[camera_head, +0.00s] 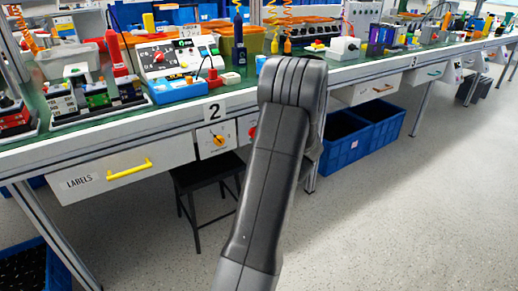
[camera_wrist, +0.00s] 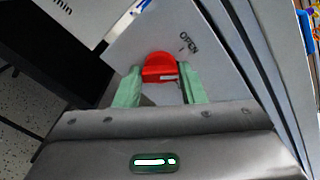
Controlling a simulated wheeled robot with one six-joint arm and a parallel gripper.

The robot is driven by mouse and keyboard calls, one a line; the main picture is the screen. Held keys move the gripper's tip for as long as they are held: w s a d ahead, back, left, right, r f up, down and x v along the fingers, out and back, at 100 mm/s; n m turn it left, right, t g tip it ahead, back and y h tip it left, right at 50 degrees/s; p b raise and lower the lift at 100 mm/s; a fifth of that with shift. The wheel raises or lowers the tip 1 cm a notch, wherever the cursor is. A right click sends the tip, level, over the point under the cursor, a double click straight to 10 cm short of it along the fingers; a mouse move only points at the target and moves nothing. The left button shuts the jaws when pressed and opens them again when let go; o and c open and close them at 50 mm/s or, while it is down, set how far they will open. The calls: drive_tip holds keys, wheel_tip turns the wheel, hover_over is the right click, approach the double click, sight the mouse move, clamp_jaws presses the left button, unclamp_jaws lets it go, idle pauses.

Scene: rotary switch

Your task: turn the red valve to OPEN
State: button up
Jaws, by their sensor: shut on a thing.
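The red valve (camera_wrist: 158,68) is a red knob on a pale panel (camera_wrist: 215,75) in the wrist view. The word OPEN with a small tick (camera_wrist: 187,42) is printed to the upper right of the knob. My gripper (camera_wrist: 160,82) has its two green fingers on either side of the knob, shut on it. In the head view a bit of the red valve (camera_head: 252,132) shows on the panel under the bench, beside my arm. My arm hides most of that panel and the gripper there. The knob's exact pointing direction is hard to tell.
A yellow dial (camera_head: 218,140) sits on a neighbouring panel left of the valve. A drawer with a yellow handle (camera_head: 130,169) is further left. A black stool (camera_head: 205,185) stands below. Blue crates (camera_head: 345,140) are to the right, and the floor in front is clear.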

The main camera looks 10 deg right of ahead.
drive_tip(key=shift+f+n+b, duration=0.15)
drive_tip(key=shift+n+b, duration=0.75)
drive_tip(key=shift+n, duration=2.7)
drive_tip(key=o, duration=1)
drive_tip(key=shift+s, duration=0.15)
drive_tip(key=shift+p+v, duration=1.6)
drive_tip(key=shift+v, duration=5.2)
drive_tip(key=shift+a, duration=0.1)
